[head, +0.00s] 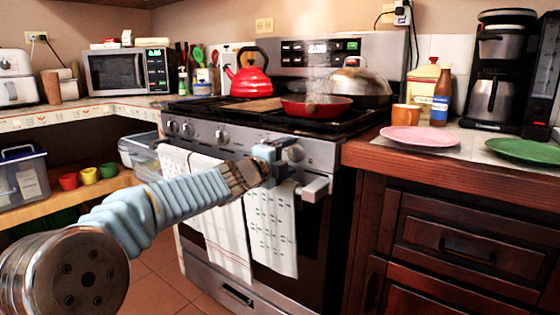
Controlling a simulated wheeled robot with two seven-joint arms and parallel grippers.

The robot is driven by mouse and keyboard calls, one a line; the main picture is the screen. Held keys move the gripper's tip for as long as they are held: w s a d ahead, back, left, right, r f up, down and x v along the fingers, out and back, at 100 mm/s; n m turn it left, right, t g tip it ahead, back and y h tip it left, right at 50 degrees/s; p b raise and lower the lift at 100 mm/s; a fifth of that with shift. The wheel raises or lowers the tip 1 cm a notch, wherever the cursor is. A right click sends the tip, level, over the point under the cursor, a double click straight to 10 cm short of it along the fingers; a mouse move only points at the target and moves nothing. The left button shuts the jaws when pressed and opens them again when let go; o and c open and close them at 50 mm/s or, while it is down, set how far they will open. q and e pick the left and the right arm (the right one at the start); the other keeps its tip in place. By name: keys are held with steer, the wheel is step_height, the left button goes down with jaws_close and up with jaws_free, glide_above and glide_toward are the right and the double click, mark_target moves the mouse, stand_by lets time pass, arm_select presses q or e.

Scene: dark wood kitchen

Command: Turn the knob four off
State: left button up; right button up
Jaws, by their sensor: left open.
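The stove (325,150) has a row of round silver knobs along its front panel. Three knobs show to the left: one at the far left (172,126), one beside it (187,129) and one farther right (221,134). Another knob (295,153) is near the right end, just right of my left gripper. My left gripper (277,164) is open in front of the panel, with its fingers close to this right knob. I cannot tell whether they touch it. The gripper hides part of the panel, and no knob numbers are readable. My right gripper is not in view.
A red pan (316,106) steams on the stovetop near a lidded pot (359,85) and a red kettle (247,76). Towels (271,235) hang from the oven handle below my gripper. The wooden counter (450,170) edge lies to the right.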

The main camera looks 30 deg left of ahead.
arm_select(q)
steer(key=s+a+p, duration=0.1)
steer(key=s, duration=1.2)
steer(key=shift+s, duration=0.25)
